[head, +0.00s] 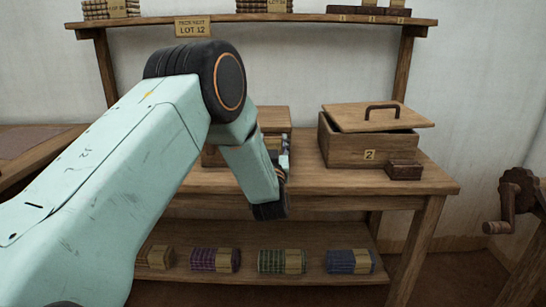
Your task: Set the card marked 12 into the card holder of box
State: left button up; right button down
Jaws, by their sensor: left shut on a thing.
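My left gripper (284,160) is in front of the left wooden box (274,117), at the table. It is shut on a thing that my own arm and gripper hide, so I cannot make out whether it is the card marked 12. The left box is mostly hidden behind my arm, and any number or card holder on it is covered. The right wooden box (345,150) bears a plate marked 2 (370,155). A small dark wooden block (404,171), possibly a card holder, stands at its front right. My right gripper is not in view.
The right box's handled lid (378,118) sits askew. The wooden table (420,184) is bare at its right end. Several cloth bundles (282,261) lie on the lower shelf. A "LOT 12" sign (193,27) hangs from the upper shelf (290,17). A crank (512,203) stands at right.

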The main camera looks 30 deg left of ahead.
pick_arm(q)
notch_tip(320, 180, down, 3)
jog(key=shift+w+f+b, duration=0.1)
jog(key=shift+w+b, duration=0.05)
jog(key=shift+b, duration=0.25)
jog(key=o, duration=0.8)
jog(key=shift+o, duration=0.2)
